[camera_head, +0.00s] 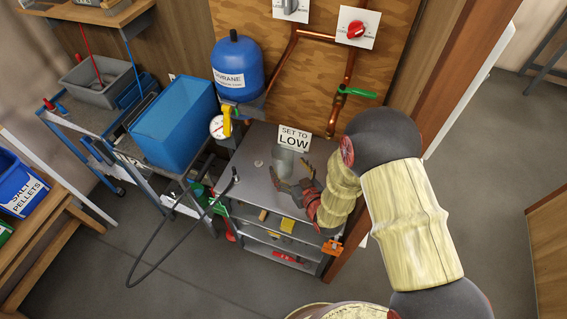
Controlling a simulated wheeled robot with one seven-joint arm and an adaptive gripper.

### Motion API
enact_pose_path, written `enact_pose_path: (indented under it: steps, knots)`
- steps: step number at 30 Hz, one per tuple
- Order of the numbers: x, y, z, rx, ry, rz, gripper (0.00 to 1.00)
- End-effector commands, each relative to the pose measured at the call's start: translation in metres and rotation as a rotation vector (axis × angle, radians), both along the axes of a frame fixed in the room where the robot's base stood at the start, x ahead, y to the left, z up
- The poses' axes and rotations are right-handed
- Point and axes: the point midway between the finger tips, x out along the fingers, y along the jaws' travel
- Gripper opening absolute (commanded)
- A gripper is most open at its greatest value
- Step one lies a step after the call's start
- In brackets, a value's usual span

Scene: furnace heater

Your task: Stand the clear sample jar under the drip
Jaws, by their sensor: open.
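What looks like the clear sample jar (284,159) stands upright on the grey top of the metal shelf unit (248,148), just below the "SET TO LOW" sign. It is see-through and faint against the grey top. My gripper (291,174) is open, with its fingers at the near side of the jar, low over the shelf top. I cannot tell whether the fingers touch the jar or lie around it. No falling drop is visible, so the drip spot cannot be made out.
A blue pressure tank (237,68) with a gauge (217,127) and yellow valve (227,122) stands left of the sign (294,138). Copper pipes with a green-handled valve (357,92) run behind the shelf's right side. A black hose (151,270) hangs at the left.

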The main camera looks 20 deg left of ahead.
Motion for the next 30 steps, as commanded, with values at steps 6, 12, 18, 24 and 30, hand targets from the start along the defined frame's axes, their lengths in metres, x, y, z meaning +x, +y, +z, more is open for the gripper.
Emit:
enact_pose_path:
  steps: [6,12,18,24,30]
  knots:
    - [0.014,0.013,-0.008,0.0,-0.001,0.0,0.79]
    - [0.034,0.03,-0.018,-0.001,0.001,-0.001,0.79]
    - [0.038,0.033,-0.017,-0.001,0.001,-0.001,0.79]
    - [0.038,0.033,-0.017,-0.001,0.001,-0.001,0.71]
    - [0.037,0.032,-0.017,-0.001,0.001,-0.001,0.6]
